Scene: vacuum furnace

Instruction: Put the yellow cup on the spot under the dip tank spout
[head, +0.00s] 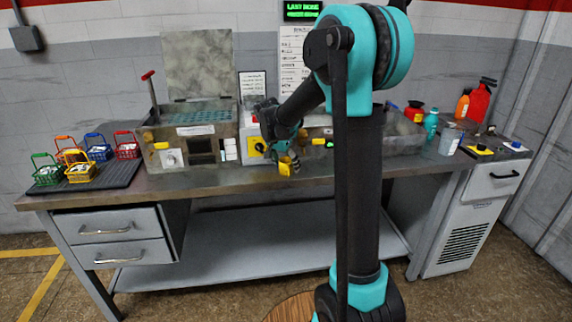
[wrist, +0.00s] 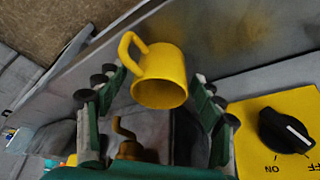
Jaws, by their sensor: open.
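The yellow cup (wrist: 160,78) shows in the wrist view with its handle to the upper left and its open rim toward the camera. In the head view it is a small yellow shape (head: 286,169) near the bench's front edge. My gripper (head: 284,152) is open, with one green finger on each side of the cup in the wrist view (wrist: 158,92). I cannot tell whether the fingers touch it. A brass, hooked spout (wrist: 127,147) shows close to the cup. The spot under it is not clearly visible.
A yellow switch plate (wrist: 285,125) with a black knob is close beside one finger. A metal tank unit (head: 195,132) stands to the left on the bench. Several coloured baskets sit on a dark mat (head: 118,180) at far left. Bottles and cans stand at right.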

